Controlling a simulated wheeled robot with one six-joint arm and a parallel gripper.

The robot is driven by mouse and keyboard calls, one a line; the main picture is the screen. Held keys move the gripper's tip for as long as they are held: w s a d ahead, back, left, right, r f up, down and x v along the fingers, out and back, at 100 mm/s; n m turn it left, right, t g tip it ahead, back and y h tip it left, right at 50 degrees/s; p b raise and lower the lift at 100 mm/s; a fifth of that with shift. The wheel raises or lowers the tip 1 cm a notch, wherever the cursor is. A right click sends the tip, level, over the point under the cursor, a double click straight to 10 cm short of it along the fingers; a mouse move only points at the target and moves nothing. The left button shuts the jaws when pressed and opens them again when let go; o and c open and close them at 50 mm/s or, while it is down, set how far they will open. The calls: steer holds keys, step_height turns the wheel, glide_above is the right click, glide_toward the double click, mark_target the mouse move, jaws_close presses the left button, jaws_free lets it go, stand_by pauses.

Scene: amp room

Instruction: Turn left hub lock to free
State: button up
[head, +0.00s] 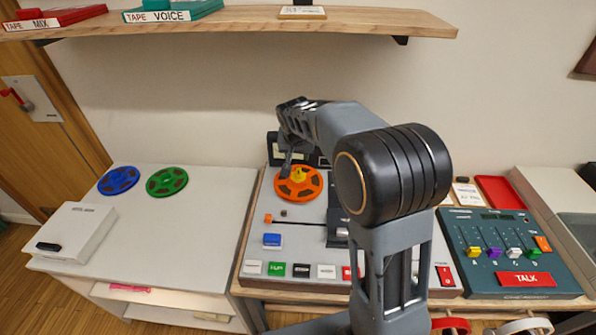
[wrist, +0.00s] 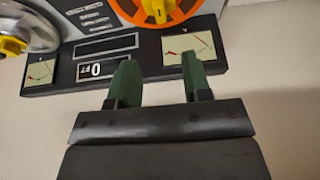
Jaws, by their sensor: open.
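The left hub lock (head: 299,174) is a yellow knob at the centre of the orange reel (head: 311,190) on the tape deck. In the wrist view, the same knob (wrist: 160,8) is cut by the top edge, on the orange reel (wrist: 196,10). My gripper (wrist: 157,68) is open and empty, its two green fingers apart over the deck's meter panel. In the head view, my gripper (head: 287,170) is beside the knob, at the reel's back left. The knob's exact turn is hard to read. A second yellow hub lock (wrist: 12,45) sits on a silver reel at left in the wrist view.
A blue reel (head: 118,180) and a green reel (head: 167,181) lie on the white table at left. A shelf (head: 240,24) with tape boxes hangs above. A mixer (head: 507,240) stands at right. My arm hides the deck's right part in the head view.

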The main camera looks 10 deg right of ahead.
mark_target(298, 171)
steer(key=p+x, duration=0.1)
steer(key=x, duration=1.1)
steer(key=shift+f, duration=0.25)
jaws_close()
